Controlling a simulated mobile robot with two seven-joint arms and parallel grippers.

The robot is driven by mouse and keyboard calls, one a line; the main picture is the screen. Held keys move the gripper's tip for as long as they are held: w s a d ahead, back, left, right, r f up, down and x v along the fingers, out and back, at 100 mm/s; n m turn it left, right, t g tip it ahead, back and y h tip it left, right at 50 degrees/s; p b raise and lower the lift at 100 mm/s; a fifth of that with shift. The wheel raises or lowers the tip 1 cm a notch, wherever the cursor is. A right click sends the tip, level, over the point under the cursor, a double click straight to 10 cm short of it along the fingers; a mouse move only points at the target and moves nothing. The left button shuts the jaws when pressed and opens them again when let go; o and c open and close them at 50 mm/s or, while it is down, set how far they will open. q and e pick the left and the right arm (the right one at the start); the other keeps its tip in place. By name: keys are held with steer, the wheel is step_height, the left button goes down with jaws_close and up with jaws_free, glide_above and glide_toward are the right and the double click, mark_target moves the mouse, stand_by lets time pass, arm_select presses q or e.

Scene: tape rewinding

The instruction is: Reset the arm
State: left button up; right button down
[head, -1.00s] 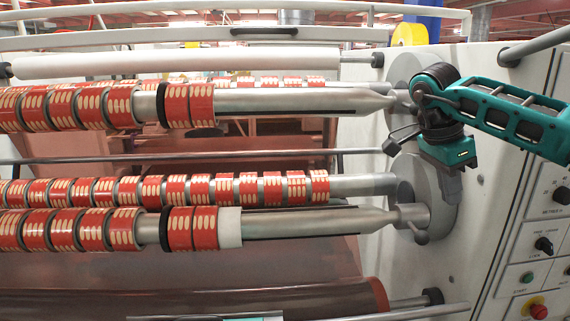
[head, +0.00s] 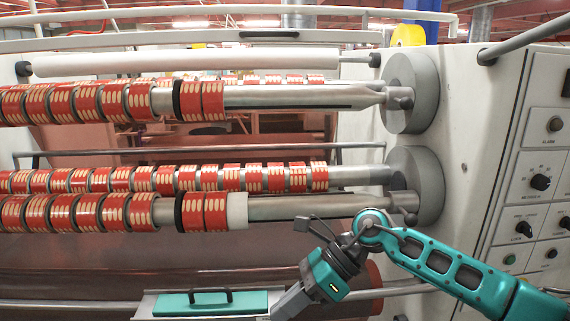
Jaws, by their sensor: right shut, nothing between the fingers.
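My right arm is teal and black and comes in from the lower right. My right gripper (head: 285,307) is at the bottom middle, pointing down and left, with its grey fingers partly cut off by the frame's lower edge. It is shut and holds nothing. It is below the lower front shaft (head: 300,207) and apart from it. Red tape rolls (head: 130,211) with cream ovals sit along this shaft, with a white ring (head: 237,210) at their right end. My left gripper is not in view.
The upper shaft (head: 290,97) also carries red rolls. Round grey hubs (head: 411,92) stand at the shafts' right ends. A control panel (head: 540,182) with knobs is at the right. A teal box with a black handle (head: 221,301) is at the bottom, just left of my gripper.

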steer(key=s+a+r+m+t+y, duration=0.1)
steer(key=s+a+r+m+y, duration=0.1)
steer(key=s+a+m+y, duration=0.4)
steer(key=w+d+f+m+t+h, duration=0.25)
steer(key=d+m+t, duration=0.25)
steer(key=m+t, duration=0.7)
steer(key=w+d+f+m+t+h, duration=0.2)
steer(key=d+f+m+t, duration=0.3)
steer(key=m, duration=1.3)
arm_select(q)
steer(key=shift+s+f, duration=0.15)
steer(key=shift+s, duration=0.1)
arm_select(e)
steer(key=s+d+f+m+g+h, duration=0.4)
steer(key=s+d+f+m+h, duration=0.5)
steer(key=s+d+f+m, duration=0.4)
step_height(320, 180, down, 4)
steer(key=shift+s+d+f+m, duration=0.15)
steer(key=shift+s+d+m, duration=0.15)
steer(key=shift+s+m, duration=0.45)
steer(key=shift+w+f, duration=0.1)
steer(key=shift+w, duration=0.05)
